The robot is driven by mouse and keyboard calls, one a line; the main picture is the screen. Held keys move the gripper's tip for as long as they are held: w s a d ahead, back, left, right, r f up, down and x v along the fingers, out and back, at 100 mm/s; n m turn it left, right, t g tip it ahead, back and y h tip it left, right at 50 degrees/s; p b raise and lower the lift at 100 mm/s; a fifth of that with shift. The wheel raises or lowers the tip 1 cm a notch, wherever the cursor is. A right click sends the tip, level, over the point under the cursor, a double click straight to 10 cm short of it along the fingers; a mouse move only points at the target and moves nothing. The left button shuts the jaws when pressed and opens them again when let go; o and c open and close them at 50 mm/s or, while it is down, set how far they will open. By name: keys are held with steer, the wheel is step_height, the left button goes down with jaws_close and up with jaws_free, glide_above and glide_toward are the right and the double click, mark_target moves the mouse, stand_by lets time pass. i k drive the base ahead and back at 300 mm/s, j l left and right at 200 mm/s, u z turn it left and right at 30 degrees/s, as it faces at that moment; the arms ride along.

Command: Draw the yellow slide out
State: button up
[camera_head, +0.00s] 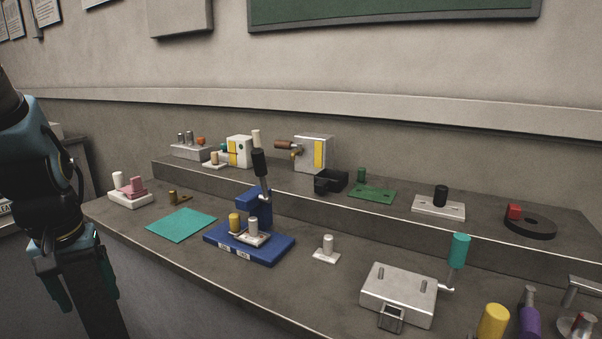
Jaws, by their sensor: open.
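Two white blocks on the raised back ledge carry upright yellow strips. One yellow strip (232,153) is on the left block (243,147), and the other yellow strip (319,154) is on the right block (305,154). I cannot tell which of these, if either, is the yellow slide. A brown cylindrical handle (286,145) sticks out leftward from the right block. My gripper (82,292) is at the far left, pointing down with its fingers apart. It is empty, in front of the bench's left end and well away from both blocks.
A blue press-like fixture (262,249) stands mid-bench with a black-topped lever. A white box (398,290) with a teal-handled crank (460,250) and a yellow cylinder (493,322) are at front right. A teal mat (182,225) lies flat at left. The ledge step (330,210) runs behind.

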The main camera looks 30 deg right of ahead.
mark_target(235, 221)
steer(key=z, duration=1)
